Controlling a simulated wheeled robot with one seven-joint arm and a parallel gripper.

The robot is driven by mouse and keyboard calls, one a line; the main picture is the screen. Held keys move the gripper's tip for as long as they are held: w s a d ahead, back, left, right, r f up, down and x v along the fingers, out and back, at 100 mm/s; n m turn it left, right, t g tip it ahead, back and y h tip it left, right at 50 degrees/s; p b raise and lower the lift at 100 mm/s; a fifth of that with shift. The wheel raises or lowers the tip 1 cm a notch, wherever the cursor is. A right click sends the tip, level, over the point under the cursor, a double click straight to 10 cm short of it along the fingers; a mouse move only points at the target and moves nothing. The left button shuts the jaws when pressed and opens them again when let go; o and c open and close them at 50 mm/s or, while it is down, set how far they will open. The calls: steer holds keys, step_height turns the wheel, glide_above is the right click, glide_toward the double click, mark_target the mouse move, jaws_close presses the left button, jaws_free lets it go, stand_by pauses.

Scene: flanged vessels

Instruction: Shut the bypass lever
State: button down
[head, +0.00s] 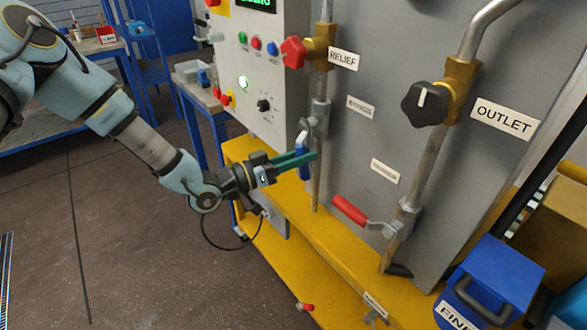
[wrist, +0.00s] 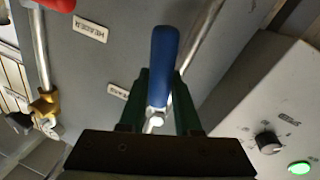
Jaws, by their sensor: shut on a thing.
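A blue-handled lever (head: 303,166) hangs down from a metal valve on the left pipe of the grey panel (head: 365,100). My gripper (head: 315,157) reaches it from the left with its green fingers. In the wrist view, the blue lever (wrist: 163,65) stands between the two fingers (wrist: 160,90), and they are shut on it. A red-handled lever (head: 350,210) sits on the right pipe's lower valve, slanting up to the left.
A red knob (head: 293,52) marked RELIEF and a black knob (head: 424,103) marked OUTLET sit above the levers. A control box (head: 250,65) with buttons is left of the pipes. A yellow base rail (head: 330,255) runs below. A blue bin (head: 490,280) stands at lower right.

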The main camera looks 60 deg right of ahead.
steer(key=n, duration=0.1)
steer(key=s+n+b, duration=0.2)
steer(key=n, duration=0.1)
steer(key=shift+a+r+h, duration=0.4)
step_height(320, 180, up, 6)
steer(key=s+a+n+t+h+b, duration=0.1)
steer(key=s+n+t+h, duration=0.1)
steer(key=n, duration=1.1)
steer(key=shift+s+t, duration=0.3)
steer(key=c, duration=0.6)
jaws_free()
